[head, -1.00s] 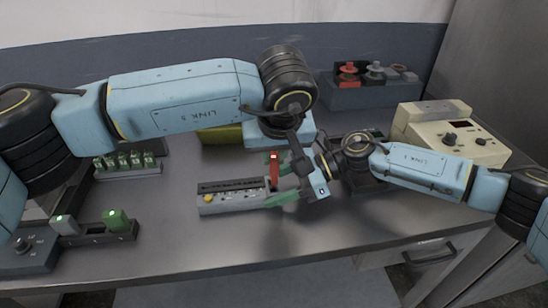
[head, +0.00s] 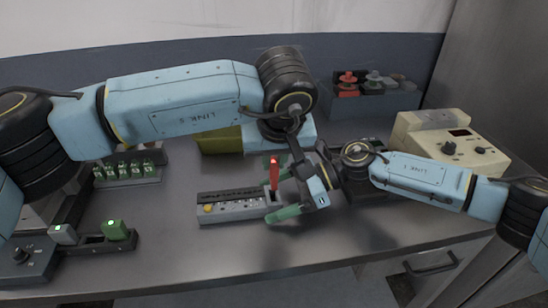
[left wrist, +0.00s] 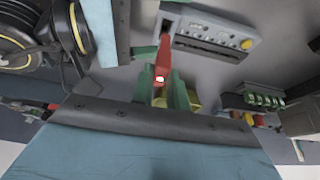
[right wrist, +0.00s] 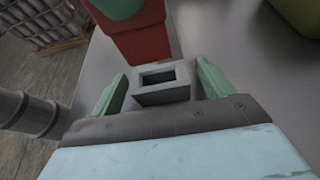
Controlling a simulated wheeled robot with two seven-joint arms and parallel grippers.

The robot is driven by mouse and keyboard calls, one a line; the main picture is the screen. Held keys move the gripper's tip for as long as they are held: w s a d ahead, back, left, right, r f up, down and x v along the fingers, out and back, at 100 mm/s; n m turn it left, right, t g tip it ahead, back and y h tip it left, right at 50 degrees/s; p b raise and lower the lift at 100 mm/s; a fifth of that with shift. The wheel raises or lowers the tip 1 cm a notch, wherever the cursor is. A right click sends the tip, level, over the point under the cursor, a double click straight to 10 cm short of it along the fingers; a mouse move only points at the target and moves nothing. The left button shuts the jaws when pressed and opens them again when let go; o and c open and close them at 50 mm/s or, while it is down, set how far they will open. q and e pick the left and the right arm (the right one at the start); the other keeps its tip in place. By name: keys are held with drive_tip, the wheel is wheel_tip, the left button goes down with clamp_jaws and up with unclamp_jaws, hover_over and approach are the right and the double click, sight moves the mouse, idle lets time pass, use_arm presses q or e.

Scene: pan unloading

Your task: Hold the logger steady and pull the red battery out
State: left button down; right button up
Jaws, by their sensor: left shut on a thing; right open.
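The logger (head: 235,209), a grey box with a yellow knob, lies on the table in the middle of the head view. Its square socket (right wrist: 138,92) shows a dark, empty opening in the right wrist view. The red battery (head: 274,175) is upright just above the socket; it also shows in the left wrist view (left wrist: 163,58). My left gripper (head: 276,158) is shut on the battery's upper part. My right gripper (right wrist: 160,78) is open, its green fingers on either side of the logger's socket end with visible gaps; one finger also shows in front of the logger in the head view.
A rack of green batteries (head: 128,172) stands at the left. A dark holder with a green block (head: 116,230) is at the front left. A cream instrument (head: 440,140) and a grey-blue bin (head: 350,105) stand at the right. The table in front of the logger is clear.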

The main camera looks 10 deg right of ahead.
drive_tip(key=v, duration=1.2)
drive_tip(key=shift+f, duration=0.1)
drive_tip(key=shift+s, duration=0.1)
